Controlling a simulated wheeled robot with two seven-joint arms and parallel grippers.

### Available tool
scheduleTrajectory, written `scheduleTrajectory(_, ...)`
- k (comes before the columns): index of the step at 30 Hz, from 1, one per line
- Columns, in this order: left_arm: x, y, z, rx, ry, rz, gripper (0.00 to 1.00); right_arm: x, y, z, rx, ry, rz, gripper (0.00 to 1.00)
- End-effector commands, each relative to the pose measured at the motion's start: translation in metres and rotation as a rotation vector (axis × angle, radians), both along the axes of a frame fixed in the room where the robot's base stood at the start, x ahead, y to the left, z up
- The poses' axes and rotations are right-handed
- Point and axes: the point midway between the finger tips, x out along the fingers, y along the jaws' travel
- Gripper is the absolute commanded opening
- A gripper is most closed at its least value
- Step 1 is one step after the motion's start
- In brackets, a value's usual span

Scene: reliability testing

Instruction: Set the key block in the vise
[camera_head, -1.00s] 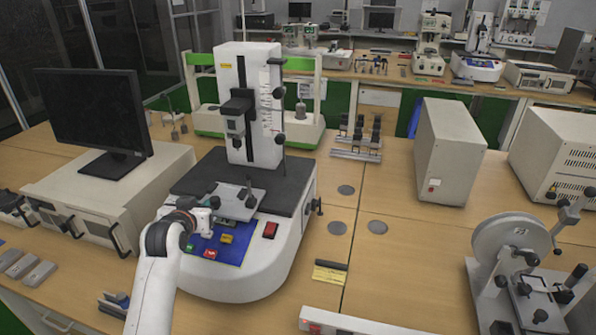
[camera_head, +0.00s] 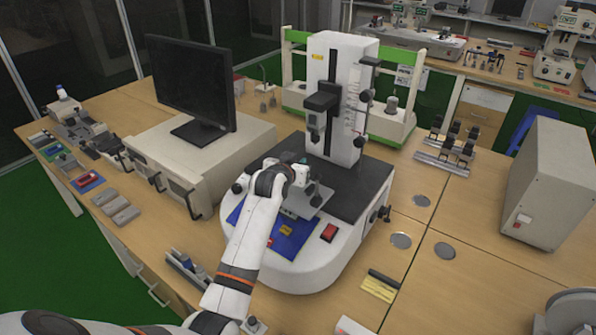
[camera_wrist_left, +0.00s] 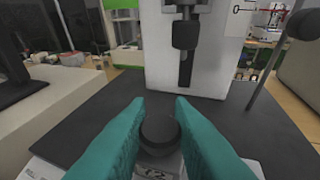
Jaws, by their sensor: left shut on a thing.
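My left gripper (camera_head: 303,178) is over the front of the white testing machine (camera_head: 335,235), by the grey metal fixture (camera_head: 309,203) on its black deck; the wrist hides most of the fingers there. In the left wrist view, its two teal fingers (camera_wrist_left: 160,103) stand on either side of a black round-topped piece (camera_wrist_left: 160,133), shut on it. A silvery part shows just below that piece. I cannot tell whether the black piece is the key block, or which part is the vise. My right gripper is not in view.
The machine's upright column (camera_head: 340,75) stands behind the gripper. A black monitor (camera_head: 190,85) on a beige unit (camera_head: 195,150) is to the left. Small metal fixtures (camera_head: 450,145) and a grey box (camera_head: 548,185) are to the right.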

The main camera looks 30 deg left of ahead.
Motion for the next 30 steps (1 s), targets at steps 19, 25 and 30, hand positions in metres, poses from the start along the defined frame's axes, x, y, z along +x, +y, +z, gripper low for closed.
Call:
scheduleTrajectory(19, -0.001, -0.001, -0.036, 0.0, 0.002, -0.001, 0.24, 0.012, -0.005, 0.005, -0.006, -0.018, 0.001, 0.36)
scheduleTrajectory(25, -0.001, -0.001, -0.036, -0.001, 0.002, -0.001, 0.42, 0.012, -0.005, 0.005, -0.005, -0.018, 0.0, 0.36)
scheduleTrajectory(30, -0.001, -0.001, -0.035, -0.001, 0.002, -0.001, 0.42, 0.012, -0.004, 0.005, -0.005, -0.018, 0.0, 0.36)
